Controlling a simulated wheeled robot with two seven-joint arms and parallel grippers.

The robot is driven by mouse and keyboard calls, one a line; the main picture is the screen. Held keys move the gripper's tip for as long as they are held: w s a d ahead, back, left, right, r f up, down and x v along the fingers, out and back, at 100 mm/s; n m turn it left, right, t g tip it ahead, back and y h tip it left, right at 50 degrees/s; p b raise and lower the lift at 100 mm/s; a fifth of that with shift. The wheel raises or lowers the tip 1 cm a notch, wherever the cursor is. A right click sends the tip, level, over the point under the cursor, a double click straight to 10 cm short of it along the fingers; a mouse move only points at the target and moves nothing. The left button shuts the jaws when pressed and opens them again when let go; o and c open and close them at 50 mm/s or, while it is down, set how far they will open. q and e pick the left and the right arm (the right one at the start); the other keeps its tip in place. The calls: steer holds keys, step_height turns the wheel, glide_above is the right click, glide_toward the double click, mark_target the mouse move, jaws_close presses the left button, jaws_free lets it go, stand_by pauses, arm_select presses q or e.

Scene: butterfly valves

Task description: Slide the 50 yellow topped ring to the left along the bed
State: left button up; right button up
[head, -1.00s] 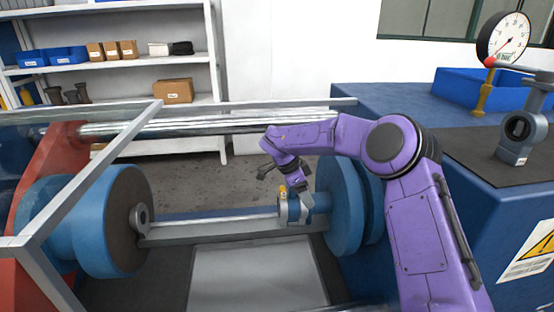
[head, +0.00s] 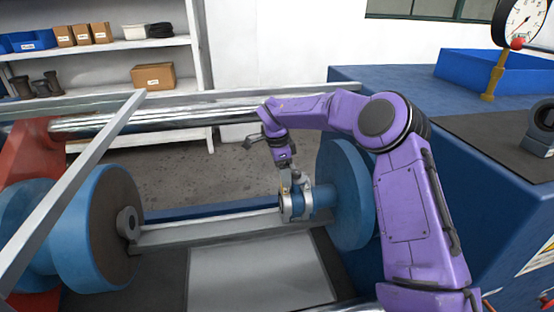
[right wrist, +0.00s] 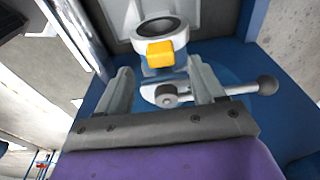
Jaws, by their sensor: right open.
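The yellow topped ring (head: 287,208) is a light grey collar on the bed (head: 205,233), close to the right blue disc. In the right wrist view, its yellow block (right wrist: 160,54) sits on the rim of the round grey ring (right wrist: 172,37). My right gripper (head: 291,184) is just above the ring, pointing down and largely hiding the yellow top in the head view. In the right wrist view, the right gripper (right wrist: 162,75) is open, with the yellow block just beyond the gap between its fingertips. I cannot tell whether they touch. My left gripper is not in view.
A blue disc (head: 340,195) stands right of the ring; another with a dark face (head: 117,225) stands at the left. The bed between is clear. A lever with a dark ball knob (right wrist: 267,85) lies beyond my fingers. A grey frame bar (head: 75,190) crosses at left.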

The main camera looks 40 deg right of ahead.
steer(key=f, duration=0.3)
steer(key=shift+d+f, duration=0.1)
steer(key=shift+d, duration=0.15)
steer(key=shift+s+f, duration=0.1)
steer(key=shift+f, duration=0.35)
jaws_close()
steer(key=shift+w+a+p, duration=0.1)
steer(key=shift+w+a, duration=0.35)
steer(key=shift+a, duration=0.3)
steer(key=shift+w+a+p, duration=0.15)
steer(key=shift+w+a, duration=0.25)
steer(key=shift+a, duration=0.3)
steer(key=shift+w+a+p, duration=0.1)
steer(key=shift+w+a, duration=0.35)
steer(key=shift+a, duration=0.3)
steer(key=shift+w+a+p, duration=0.15)
steer(key=shift+w+a, duration=0.25)
steer(key=shift+a, duration=0.35)
steer(key=shift+w+a+p, duration=0.2)
steer(key=shift+w+a, duration=0.2)
steer(key=shift+a, duration=0.3)
steer(key=shift+w+a+p, duration=0.15)
steer(key=shift+w+a, duration=0.25)
steer(key=shift+a, duration=0.45)
